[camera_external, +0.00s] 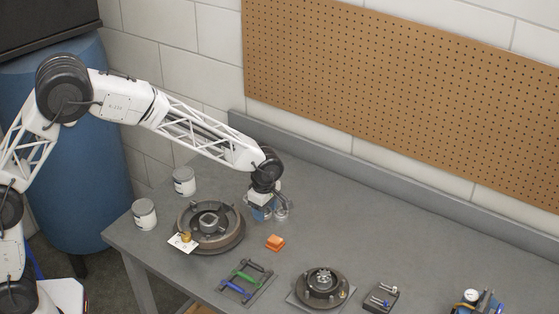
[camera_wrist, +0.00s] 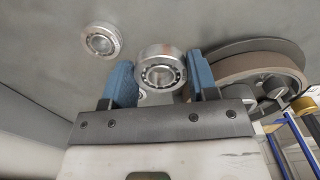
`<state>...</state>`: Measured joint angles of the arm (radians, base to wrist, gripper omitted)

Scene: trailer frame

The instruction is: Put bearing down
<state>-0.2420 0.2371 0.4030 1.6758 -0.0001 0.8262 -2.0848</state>
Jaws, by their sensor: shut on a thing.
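My gripper (camera_wrist: 163,78) has two blue fingers and is shut on a silver ball bearing (camera_wrist: 160,68). The bearing sits between the fingers, its ring of balls facing the wrist camera. A second silver bearing (camera_wrist: 101,40) lies on the grey bench beyond the fingers, apart from the held one. In the external view my gripper (camera_external: 266,212) points down, low over the bench, right of the large drum. Silver metal shows beside the fingers there, but I cannot tell which bearing it is. The gap below the held bearing is unclear.
The large brown drum (camera_external: 232,239) stands left of my gripper, with a white card at its front. Two cans stand at left. The bench behind right is clear.

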